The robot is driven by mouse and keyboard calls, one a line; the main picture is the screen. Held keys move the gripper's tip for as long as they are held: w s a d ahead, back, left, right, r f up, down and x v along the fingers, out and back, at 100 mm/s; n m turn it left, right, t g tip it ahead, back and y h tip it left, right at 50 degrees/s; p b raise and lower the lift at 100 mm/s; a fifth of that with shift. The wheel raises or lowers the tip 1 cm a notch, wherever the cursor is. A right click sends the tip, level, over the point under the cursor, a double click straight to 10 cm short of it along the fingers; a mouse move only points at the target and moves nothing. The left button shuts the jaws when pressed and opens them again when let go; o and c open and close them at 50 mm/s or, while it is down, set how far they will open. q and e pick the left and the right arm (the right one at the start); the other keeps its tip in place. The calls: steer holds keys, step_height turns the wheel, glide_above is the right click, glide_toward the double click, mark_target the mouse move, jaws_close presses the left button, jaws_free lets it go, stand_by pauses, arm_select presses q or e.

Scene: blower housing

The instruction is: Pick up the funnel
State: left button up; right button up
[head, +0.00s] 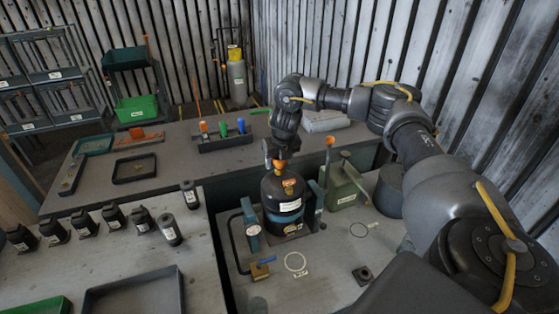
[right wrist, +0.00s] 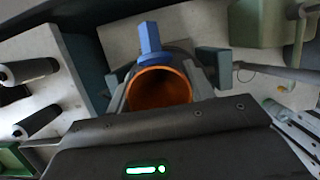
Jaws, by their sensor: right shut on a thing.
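The orange funnel (head: 289,184) is at the top of a black canister (head: 284,207), below my right gripper (head: 281,163). In the right wrist view its round orange mouth (right wrist: 160,88) lies between the two grey fingers of my right gripper (right wrist: 160,100), which is shut on it. I cannot tell whether the funnel's lower end touches the canister. My left gripper is in neither view.
The canister stands among grey-blue uprights on the near bench. A green can (head: 343,188) stands just right of it. Several dark bottles (head: 143,219) stand on the left bench. A tray (head: 134,168) and a rack (head: 225,142) are on the back bench.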

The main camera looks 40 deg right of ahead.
steer(key=shift+r, duration=0.1)
steer(key=shift+r+b, duration=0.45)
steer(key=shift+b, duration=0.1)
steer(key=v, duration=0.3)
steer(key=shift+w+d+r, duration=0.1)
steer(key=shift+w+r, duration=0.05)
steer(key=shift+r, duration=0.1)
steer(key=s+r, duration=0.4)
steer(key=s, duration=0.2)
steer(key=s+a+r+p, duration=0.1)
steer(key=s+r, duration=0.3)
steer(key=s, duration=0.3)
steer(key=shift+s+a+r, duration=0.25)
steer(key=shift+a+r, duration=0.05)
steer(key=shift+a, duration=0.05)
